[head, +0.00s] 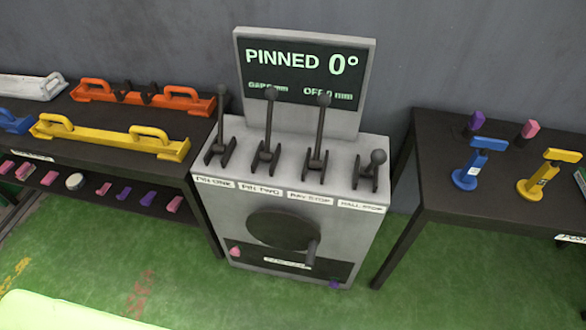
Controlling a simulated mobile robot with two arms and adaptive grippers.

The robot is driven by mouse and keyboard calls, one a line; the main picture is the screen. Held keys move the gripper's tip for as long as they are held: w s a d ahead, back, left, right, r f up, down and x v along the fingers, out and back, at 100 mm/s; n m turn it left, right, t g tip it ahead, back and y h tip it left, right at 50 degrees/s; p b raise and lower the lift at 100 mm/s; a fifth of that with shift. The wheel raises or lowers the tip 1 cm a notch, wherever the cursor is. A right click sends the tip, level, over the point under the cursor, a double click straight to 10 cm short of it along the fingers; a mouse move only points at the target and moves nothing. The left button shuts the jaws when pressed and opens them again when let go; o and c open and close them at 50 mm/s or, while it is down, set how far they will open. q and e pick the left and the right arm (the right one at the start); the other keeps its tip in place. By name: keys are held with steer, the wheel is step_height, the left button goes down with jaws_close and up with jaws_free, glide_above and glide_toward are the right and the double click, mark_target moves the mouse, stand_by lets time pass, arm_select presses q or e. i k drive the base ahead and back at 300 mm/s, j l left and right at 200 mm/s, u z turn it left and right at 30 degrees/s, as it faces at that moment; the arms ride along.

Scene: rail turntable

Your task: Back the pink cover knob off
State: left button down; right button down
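A small pink knob (235,251) sits at the upper left corner of the dark cover panel (262,261) low on the front of the grey control cabinet (222,205). A purple knob (333,284) sits at the panel's lower right corner. A white label (287,263) lies across the panel, its text too small to read. Neither of my grippers is in view.
A dark crank wheel (284,228) with a handle is above the panel. Several levers (316,140) stand on the cabinet top before a screen (302,68) reading "PINNED 0°". Loaded dark tables stand left (90,158) and right (480,205). Green floor (220,300) in front is clear.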

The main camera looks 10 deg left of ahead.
mark_target(236, 251)
steer(key=u, duration=1)
steer(key=k+j+z, duration=0.1)
steer(key=z, duration=0.3)
steer(key=j, duration=0.1)
